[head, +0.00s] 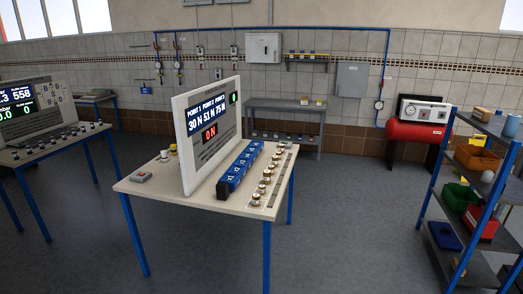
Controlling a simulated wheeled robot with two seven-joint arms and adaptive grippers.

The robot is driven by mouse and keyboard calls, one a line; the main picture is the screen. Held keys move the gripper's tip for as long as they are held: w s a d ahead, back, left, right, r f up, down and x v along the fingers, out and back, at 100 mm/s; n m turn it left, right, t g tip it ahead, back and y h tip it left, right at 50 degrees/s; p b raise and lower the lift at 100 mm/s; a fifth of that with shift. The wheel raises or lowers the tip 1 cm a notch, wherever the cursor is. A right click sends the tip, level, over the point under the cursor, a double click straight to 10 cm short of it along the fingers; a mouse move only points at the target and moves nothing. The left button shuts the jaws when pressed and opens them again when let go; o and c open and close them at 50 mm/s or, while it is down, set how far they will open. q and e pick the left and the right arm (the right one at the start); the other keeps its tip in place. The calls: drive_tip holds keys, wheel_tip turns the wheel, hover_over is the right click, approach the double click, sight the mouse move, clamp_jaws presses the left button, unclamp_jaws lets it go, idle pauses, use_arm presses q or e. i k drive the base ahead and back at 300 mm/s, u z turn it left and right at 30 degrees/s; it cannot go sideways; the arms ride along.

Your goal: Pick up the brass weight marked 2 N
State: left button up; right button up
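Several small brass weights stand in a row on a pale strip along the right side of the table (160,192). The nearest brass weight (256,200) is at the front end of the row, and others run back behind it. Their markings are too small to read, so I cannot tell which one is marked 2 N. A row of blue blocks (238,172) runs beside them on the left. Neither of my grippers shows in the head view.
An upright white panel (208,130) with displays stands on the table, left of the blue blocks. A grey box (141,177) lies at the table's left. Another panel table (50,150) is at far left, a blue shelf rack (430,205) at right. Floor in front is clear.

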sight(262, 188)
drive_tip(key=u, duration=0.25)
drive_tip(key=i, duration=0.95)
drive_tip(key=u, duration=1)
drive_tip(key=i, duration=1.8)
drive_tip(key=z, duration=1)
drive_tip(key=i, duration=0.75)
drive_tip(key=z, duration=0.55)
